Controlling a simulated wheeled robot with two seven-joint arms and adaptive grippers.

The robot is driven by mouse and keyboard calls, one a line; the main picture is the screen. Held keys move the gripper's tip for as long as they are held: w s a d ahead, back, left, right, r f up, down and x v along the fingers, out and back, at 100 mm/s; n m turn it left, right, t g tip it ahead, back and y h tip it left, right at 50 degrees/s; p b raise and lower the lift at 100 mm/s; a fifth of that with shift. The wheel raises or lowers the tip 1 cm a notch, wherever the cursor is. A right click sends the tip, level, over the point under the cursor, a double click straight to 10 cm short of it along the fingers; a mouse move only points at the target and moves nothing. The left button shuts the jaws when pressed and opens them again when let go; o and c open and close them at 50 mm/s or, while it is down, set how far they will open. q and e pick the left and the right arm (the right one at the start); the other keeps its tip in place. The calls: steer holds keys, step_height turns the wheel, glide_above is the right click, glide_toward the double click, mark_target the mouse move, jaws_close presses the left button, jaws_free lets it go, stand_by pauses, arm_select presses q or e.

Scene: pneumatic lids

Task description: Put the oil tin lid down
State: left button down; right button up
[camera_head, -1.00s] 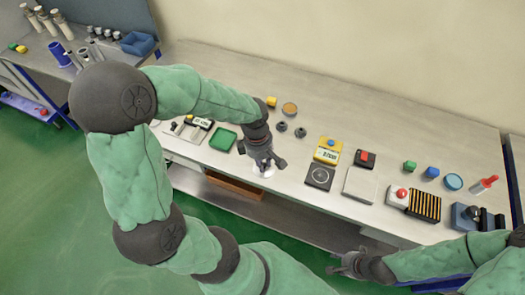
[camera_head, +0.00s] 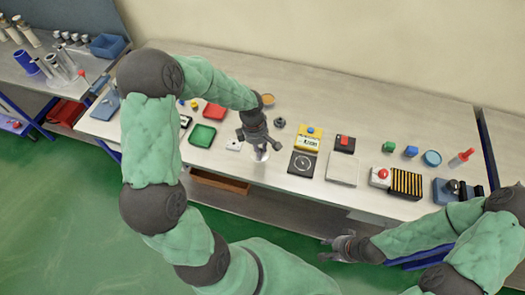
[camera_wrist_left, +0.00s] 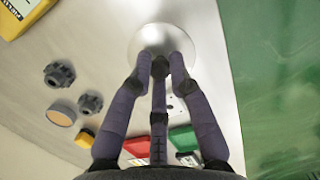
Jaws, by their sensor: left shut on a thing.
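My left gripper (camera_head: 262,145) is shut on a pale, shiny round lid (camera_head: 261,155), which I take to be the oil tin lid. In the left wrist view the lid (camera_wrist_left: 172,30) is a silvery disc at the fingertips of my left gripper (camera_wrist_left: 161,62). It is over or at the bench's front edge strip, left of a black square pad with a ring (camera_head: 303,164). I cannot tell whether it touches the bench. My right gripper (camera_head: 335,248) looks open and empty, in front of the bench. No tin can be clearly made out.
On the bench (camera_head: 395,125) stand a yellow device (camera_head: 307,141), a pale square plate (camera_head: 342,169), a green tray (camera_head: 202,135), a red tray (camera_head: 214,111) and a small white box (camera_head: 234,145). Dark knobs (camera_wrist_left: 58,75) lie behind the lid. Bare bench lies along the back.

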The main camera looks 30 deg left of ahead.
arm_select(q)
steer(key=shift+w+a+f, duration=0.15)
steer(key=shift+w+f, duration=1.1)
steer(key=shift+f, duration=0.2)
steer(key=shift+w+f, duration=0.1)
steer(key=shift+f, duration=1.55)
steer(key=shift+f+b, duration=0.2)
steer(key=shift+b, duration=0.15)
steer(key=c, duration=1.2)
jaws_free()
steer(key=shift+o, duration=0.2)
steer(key=shift+r, duration=0.15)
steer(key=r, duration=0.4)
steer(key=a+r+p, duration=0.1)
steer(key=r, duration=0.7)
steer(key=shift+s+a, duration=0.2)
